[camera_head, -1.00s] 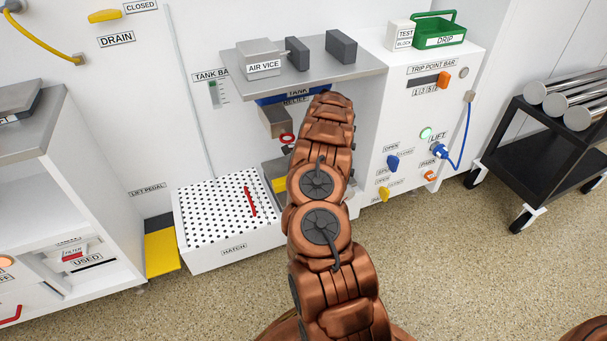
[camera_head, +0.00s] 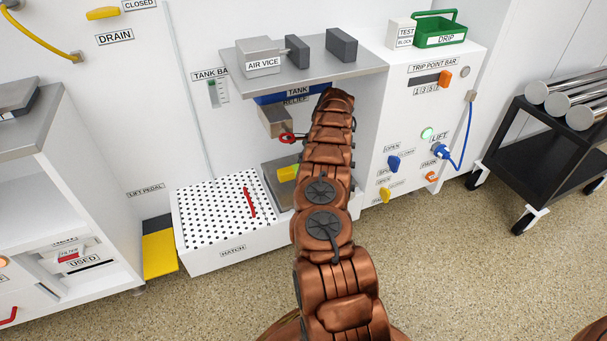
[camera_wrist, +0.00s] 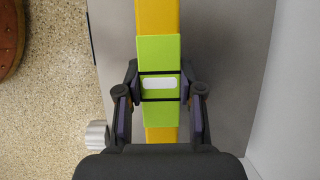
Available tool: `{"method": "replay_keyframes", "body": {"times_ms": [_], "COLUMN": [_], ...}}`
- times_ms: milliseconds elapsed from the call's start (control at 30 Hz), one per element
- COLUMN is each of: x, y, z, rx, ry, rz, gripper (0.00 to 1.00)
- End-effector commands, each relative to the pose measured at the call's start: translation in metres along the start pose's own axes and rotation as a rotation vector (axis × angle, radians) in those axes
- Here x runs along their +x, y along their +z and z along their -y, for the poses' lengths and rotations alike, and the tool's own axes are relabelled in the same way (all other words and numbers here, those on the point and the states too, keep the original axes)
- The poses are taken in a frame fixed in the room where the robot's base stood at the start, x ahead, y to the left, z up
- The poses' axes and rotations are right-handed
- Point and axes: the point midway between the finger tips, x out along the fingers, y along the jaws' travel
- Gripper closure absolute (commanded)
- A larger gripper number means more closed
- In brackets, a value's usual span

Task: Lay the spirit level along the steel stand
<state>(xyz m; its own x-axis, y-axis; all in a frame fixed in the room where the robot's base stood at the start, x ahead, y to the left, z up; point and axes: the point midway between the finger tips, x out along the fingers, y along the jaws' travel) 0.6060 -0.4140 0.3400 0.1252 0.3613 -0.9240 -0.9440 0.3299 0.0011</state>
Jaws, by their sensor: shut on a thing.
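The spirit level is a yellow bar with a lime-green middle, seen in the wrist view (camera_wrist: 158,52). My gripper (camera_wrist: 160,98) is shut on its green middle, one finger on each side. The level runs up and down that picture over a flat grey surface, which looks like the steel stand (camera_wrist: 228,60), roughly in line with its long sides. I cannot tell whether the level touches it. In the head view, the level's yellow end (camera_head: 288,173) shows left of my arm above the grey stand (camera_head: 274,186); my arm hides the rest and my gripper.
A white perforated hatch (camera_head: 215,208) with a red handle lies left of the stand. A grey shelf (camera_head: 300,75) with the air vice overhangs the bay. A red ring (camera_head: 287,138) hangs above the stand. A white cabinet (camera_head: 410,130) stands right. A ribbed pale knob (camera_wrist: 96,134) shows in the wrist view.

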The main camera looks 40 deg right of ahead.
Motion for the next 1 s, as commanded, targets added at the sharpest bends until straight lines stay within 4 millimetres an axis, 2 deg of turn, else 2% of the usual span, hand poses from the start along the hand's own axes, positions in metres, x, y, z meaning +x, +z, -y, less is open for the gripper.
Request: {"method": "replay_keyframes", "body": {"times_ms": [133, 300, 400, 900, 933, 1000], "x": [0.000, 0.025, 0.032, 0.036, 0.036, 0.036], "y": [-0.002, -0.012, -0.015, -0.016, -0.016, -0.016], "z": [0.002, 0.001, 0.002, 0.002, 0.002, 0.002], "rx": [-0.001, 0.000, -0.001, -0.001, -0.001, -0.001], "ry": [-0.001, 0.001, -0.001, -0.002, -0.002, -0.002], "rz": [-0.001, 0.000, -0.001, 0.000, -0.001, 0.000], "gripper": [1.00, 1.00, 1.00, 1.00, 0.61, 0.54]}}
